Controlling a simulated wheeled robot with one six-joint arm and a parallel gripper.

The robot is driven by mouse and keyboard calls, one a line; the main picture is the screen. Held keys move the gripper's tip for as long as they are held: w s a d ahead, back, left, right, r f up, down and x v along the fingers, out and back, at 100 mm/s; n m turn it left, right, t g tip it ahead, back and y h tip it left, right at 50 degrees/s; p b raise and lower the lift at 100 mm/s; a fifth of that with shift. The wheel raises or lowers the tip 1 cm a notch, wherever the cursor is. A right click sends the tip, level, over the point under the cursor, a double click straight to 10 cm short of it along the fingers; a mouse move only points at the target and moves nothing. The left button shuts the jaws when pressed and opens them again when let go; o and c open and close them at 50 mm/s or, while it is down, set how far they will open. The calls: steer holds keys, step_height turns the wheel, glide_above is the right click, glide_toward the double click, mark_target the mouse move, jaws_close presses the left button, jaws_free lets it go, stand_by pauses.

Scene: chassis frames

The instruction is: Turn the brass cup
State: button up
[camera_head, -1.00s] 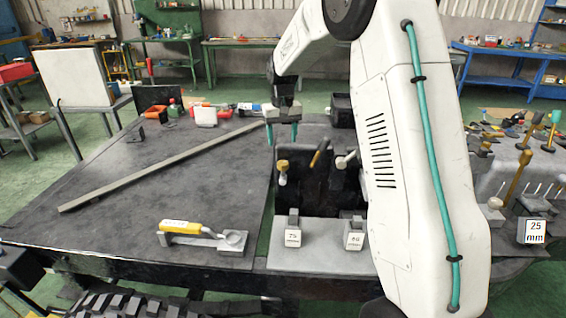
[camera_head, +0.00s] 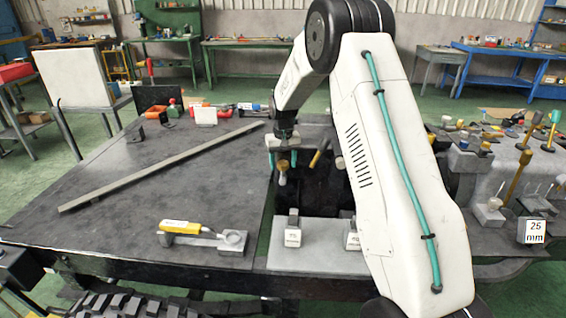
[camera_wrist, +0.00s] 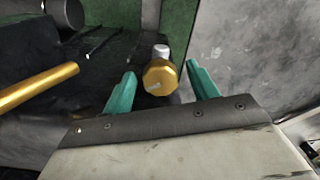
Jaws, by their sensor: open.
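The brass cup (camera_wrist: 160,78) shows in the wrist view as a faceted brass end with a pale tip behind it. It sits between the two teal fingers of my gripper (camera_wrist: 157,92), with a gap on each side. In the head view the brass cup (camera_head: 282,166) shows at the dark block, and my gripper (camera_head: 283,160) is above and around it. The fingers are open and hold nothing. The far side of the cup is hidden.
A grey plate (camera_head: 312,258) with two labelled blocks lies in front. A yellow-handled tool (camera_head: 182,227) and long bar (camera_head: 160,167) lie on the dark table.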

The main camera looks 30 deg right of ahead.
steer(key=c, duration=1)
steer(key=m, duration=0.5)
steer(key=shift+a+m, duration=0.1)
steer(key=shift+m, duration=0.2)
steer(key=m, duration=0.4)
steer(key=shift+w+m, duration=0.15)
steer(key=shift+m, duration=0.25)
steer(key=shift+r, duration=0.1)
steer(key=o, duration=1)
